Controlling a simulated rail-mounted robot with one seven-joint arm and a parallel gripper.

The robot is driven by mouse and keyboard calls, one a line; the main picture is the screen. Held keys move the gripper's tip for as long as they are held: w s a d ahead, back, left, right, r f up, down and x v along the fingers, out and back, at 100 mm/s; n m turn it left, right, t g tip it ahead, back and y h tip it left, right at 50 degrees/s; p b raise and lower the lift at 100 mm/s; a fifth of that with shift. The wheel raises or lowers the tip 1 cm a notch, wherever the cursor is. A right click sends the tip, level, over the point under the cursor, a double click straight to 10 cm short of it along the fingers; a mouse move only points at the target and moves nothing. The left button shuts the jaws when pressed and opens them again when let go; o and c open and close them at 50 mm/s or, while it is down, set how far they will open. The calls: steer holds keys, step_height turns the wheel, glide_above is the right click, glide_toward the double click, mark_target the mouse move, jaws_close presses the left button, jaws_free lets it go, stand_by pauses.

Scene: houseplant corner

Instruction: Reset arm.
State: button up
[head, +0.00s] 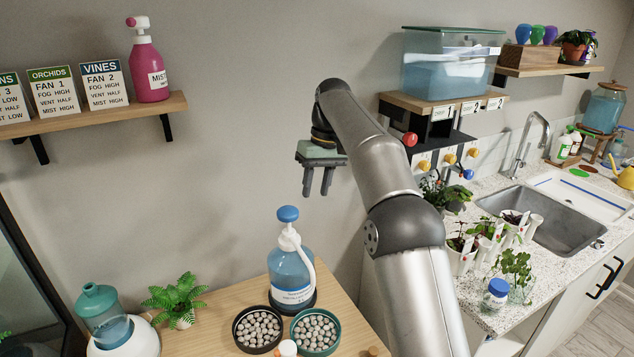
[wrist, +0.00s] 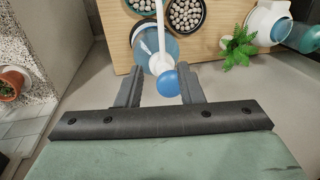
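My gripper (head: 318,182) hangs in the air above the wooden table, with its two fingers pointing down. In the wrist view my gripper (wrist: 160,88) has its fingers apart with nothing held between them. Below it stands a clear pump bottle of blue liquid (head: 289,272) with a blue ball-shaped top and a white spout. In the wrist view the bottle's blue top (wrist: 168,83) appears between the fingers, but the head view shows it lower than the fingertips and apart from them. My arm extends up from the lower right.
The table (head: 222,318) holds two bowls of pale pebbles, one black (head: 257,329) and one green (head: 316,331), a small fern (head: 174,299) and a teal-capped vessel (head: 104,312). A wall shelf (head: 95,113) is left. A counter with a sink (head: 550,215) and plants is right.

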steer(key=s+d+f+m+t+h, duration=0.1)
steer(key=s+d+f, duration=0.1)
steer(key=s+d, duration=0.5)
steer(key=s+d+f+m, duration=0.1)
steer(key=s+d+m, duration=0.1)
steer(key=s, duration=0.9)
steer(key=s+d+f+m+t+h, duration=0.1)
steer(key=s+d+f, duration=0.1)
steer(key=s+d, duration=0.5)
steer(key=s+f+m, duration=0.1)
steer(key=s+f, duration=0.2)
steer(key=s, duration=0.4)
steer(key=s+d+f+m, duration=0.1)
steer(key=s+f, duration=0.3)
steer(key=s, duration=0.3)
steer(key=shift+s+f, duration=0.3)
